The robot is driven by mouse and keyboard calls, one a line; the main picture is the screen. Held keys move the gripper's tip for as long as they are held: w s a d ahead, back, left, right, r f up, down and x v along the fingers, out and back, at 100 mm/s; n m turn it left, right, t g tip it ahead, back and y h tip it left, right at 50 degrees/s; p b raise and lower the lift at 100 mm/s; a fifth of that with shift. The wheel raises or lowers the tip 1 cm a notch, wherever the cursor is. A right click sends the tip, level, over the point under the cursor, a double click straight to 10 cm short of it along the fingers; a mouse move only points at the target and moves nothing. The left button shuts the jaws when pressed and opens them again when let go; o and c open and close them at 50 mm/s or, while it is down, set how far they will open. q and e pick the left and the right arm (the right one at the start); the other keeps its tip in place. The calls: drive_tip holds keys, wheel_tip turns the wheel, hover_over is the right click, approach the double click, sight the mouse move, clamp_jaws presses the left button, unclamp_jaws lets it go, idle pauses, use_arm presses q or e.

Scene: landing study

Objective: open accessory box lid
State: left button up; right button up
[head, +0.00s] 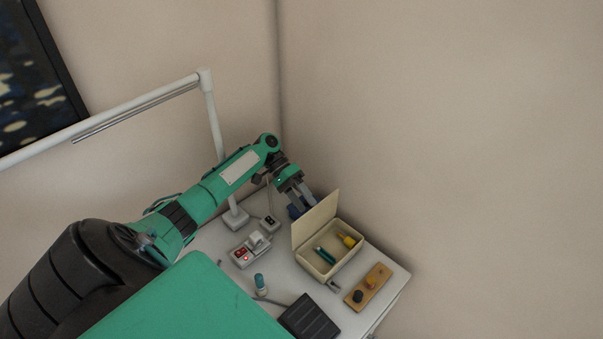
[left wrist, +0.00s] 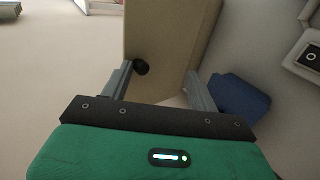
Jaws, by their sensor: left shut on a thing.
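The cream accessory box (head: 341,268) stands on the white table with its lid (head: 317,222) raised steeply on the left side. A teal cylinder (head: 325,256) and a yellow item (head: 347,241) lie in the open box. My left gripper (head: 300,204) is behind the lid in the head view. In the left wrist view, the fingers of my left gripper (left wrist: 158,86) are on either side of the lid (left wrist: 168,35), with a black knob (left wrist: 141,67) by the left finger. The gripper is shut on the lid; the exact contact is partly hidden. My right gripper is not in view.
A blue object (left wrist: 240,95) lies beside the right finger. A power strip (head: 246,250), a small teal-topped bottle (head: 260,283), a black pad (head: 311,317) and a wooden board (head: 367,288) with knobs surround the box. A white lamp (head: 213,115) rises behind my arm.

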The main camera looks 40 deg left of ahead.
use_arm(q)
drive_tip(key=shift+o, duration=1.2)
drive_tip(key=shift+s+f, duration=0.2)
drive_tip(key=shift+f, duration=0.6)
drive_tip(key=shift+c, duration=0.3)
drive_tip(key=shift+r, duration=0.1)
drive_tip(key=shift+c, duration=0.5)
drive_tip(key=shift+r, duration=0.1)
drive_tip(key=shift+c, duration=0.3)
drive_tip(key=shift+a+r+p, duration=0.1)
drive_tip(key=shift+r+p, duration=0.4)
drive_tip(key=shift+p, duration=0.15)
drive_tip(key=shift+c, duration=1)
wheel_tip(320, 180, up, 20)
drive_tip(key=p, duration=1.6)
drive_tip(key=shift+w+p, duration=0.2)
drive_tip(key=shift+p, duration=0.1)
